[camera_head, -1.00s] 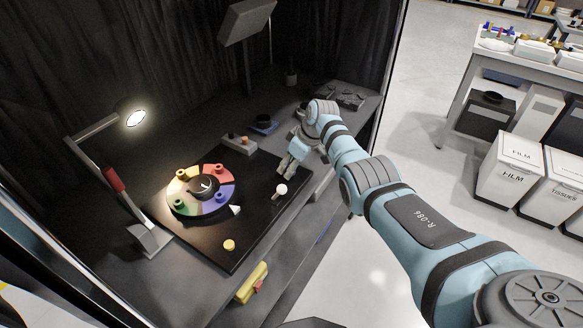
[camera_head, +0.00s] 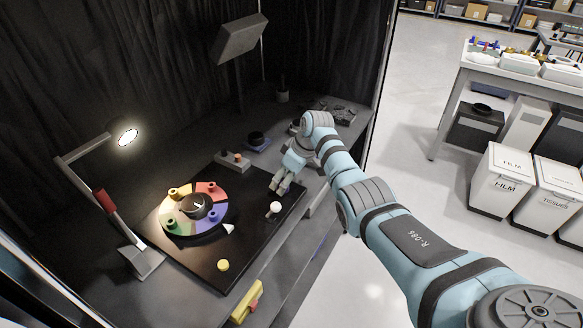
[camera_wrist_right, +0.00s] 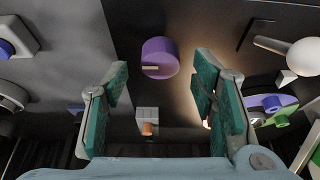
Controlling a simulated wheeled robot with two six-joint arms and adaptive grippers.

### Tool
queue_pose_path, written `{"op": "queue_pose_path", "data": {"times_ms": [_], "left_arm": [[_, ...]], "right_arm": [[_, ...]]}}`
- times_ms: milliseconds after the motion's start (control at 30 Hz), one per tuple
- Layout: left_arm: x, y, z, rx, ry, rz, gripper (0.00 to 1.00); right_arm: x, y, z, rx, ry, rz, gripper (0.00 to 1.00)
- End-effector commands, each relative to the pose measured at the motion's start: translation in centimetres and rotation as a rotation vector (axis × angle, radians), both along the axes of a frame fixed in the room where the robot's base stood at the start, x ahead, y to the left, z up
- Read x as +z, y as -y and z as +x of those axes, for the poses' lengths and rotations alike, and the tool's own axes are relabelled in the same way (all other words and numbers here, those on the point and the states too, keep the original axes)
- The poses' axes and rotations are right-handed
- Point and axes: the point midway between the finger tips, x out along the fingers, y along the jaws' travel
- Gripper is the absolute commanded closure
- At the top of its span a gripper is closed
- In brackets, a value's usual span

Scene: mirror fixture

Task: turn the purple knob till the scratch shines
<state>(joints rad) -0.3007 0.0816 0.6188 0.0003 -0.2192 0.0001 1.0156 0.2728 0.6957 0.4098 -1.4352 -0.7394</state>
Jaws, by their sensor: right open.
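The purple knob (camera_wrist_right: 160,58) is a short purple cylinder with a pale mark on its side. In the right wrist view it shows beyond and between the spread fingertips of my right gripper (camera_wrist_right: 163,75), and I see no contact. In the head view my right gripper (camera_head: 279,186) points down over the right part of the black board (camera_head: 245,240), and I cannot make out the knob there. I cannot pick out the scratch in either view. My left gripper is not in view.
A colour wheel (camera_head: 166,223) with several pegs lies on the board under a lit lamp (camera_head: 128,137). A white ball-ended stick (camera_head: 275,207) stands close to my right gripper. A yellow knob (camera_head: 223,265) and a box with buttons (camera_head: 232,161) are nearby.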

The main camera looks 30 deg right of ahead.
Motion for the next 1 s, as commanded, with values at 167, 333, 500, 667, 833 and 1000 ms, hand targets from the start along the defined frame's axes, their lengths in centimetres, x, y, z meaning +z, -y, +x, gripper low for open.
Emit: {"op": "queue_pose_path", "data": {"times_ms": [167,333,500,667,833,1000], "left_arm": [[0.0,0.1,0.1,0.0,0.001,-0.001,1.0],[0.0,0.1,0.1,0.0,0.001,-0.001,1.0],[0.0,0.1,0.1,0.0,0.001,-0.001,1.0],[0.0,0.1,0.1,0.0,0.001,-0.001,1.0],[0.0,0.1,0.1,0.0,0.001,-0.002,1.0],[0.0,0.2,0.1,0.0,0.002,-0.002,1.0]], "right_arm": [[4.5,1.0,-1.5,0.0,0.006,-0.006,0.47],[8.1,1.7,-2.8,0.0,0.0,-0.002,0.47],[9.2,1.9,-3.3,0.001,-0.002,-0.002,0.47],[9.2,1.9,-3.3,0.001,-0.002,-0.002,0.47],[9.2,1.9,-3.3,0.001,-0.002,-0.002,0.47],[9.2,1.9,-3.3,0.001,-0.002,-0.001,0.47]]}}
